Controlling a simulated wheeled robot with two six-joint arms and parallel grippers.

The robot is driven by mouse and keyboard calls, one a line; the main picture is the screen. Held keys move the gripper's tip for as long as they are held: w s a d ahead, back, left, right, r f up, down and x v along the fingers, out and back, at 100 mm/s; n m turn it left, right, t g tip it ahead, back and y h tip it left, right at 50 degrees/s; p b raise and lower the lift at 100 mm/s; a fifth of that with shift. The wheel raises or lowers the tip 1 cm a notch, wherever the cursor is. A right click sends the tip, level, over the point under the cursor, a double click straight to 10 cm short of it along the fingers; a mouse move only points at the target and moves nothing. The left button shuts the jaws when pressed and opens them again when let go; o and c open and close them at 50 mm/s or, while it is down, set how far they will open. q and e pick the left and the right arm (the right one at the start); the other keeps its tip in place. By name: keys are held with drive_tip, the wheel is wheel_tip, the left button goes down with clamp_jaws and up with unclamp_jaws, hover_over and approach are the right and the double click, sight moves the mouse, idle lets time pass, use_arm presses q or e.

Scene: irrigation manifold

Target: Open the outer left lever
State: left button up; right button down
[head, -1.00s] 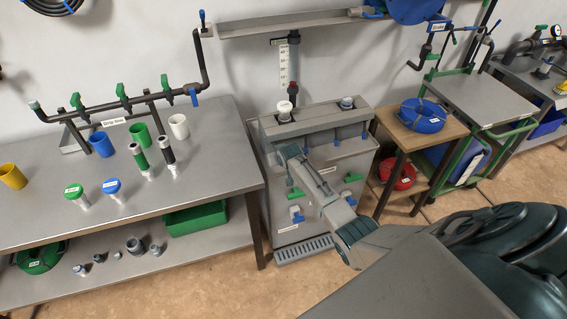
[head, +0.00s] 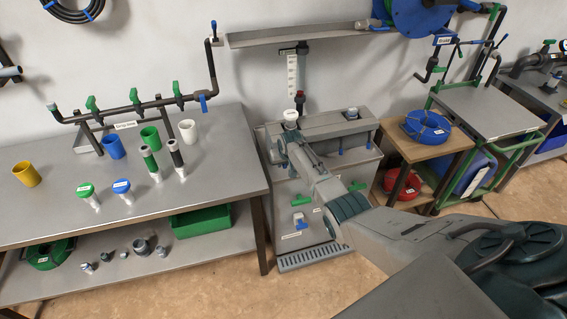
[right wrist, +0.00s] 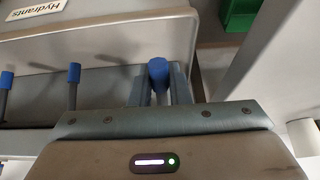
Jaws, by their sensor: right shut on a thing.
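A row of three blue-tipped levers shows in the right wrist view on the grey manifold cabinet (head: 318,185). The end lever (right wrist: 157,69), at the right in that view, stands between the two fingers of my right gripper (right wrist: 160,88), which is shut on it. The middle lever (right wrist: 74,73) and the far lever (right wrist: 7,80) stand clear of the fingers. In the head view my right gripper (head: 282,149) is over the cabinet's upper left and hides the held lever. Two other blue levers (head: 341,152) (head: 364,136) show to its right. My left gripper is not in view.
A white-capped fitting (head: 290,116) stands close behind my right gripper. A steel bench (head: 223,154) with cups and fittings is left of the cabinet. A wooden stand (head: 434,147) is to the right. Lower green and blue handles (head: 300,202) sit on the cabinet front.

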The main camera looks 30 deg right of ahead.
drive_tip(key=c, duration=1.6)
unclamp_jaws()
drive_tip(key=shift+r, duration=0.2)
drive_tip(key=shift+o, duration=1.1)
drive_tip(key=shift+s, duration=0.1)
drive_tip(key=v, duration=1.1)
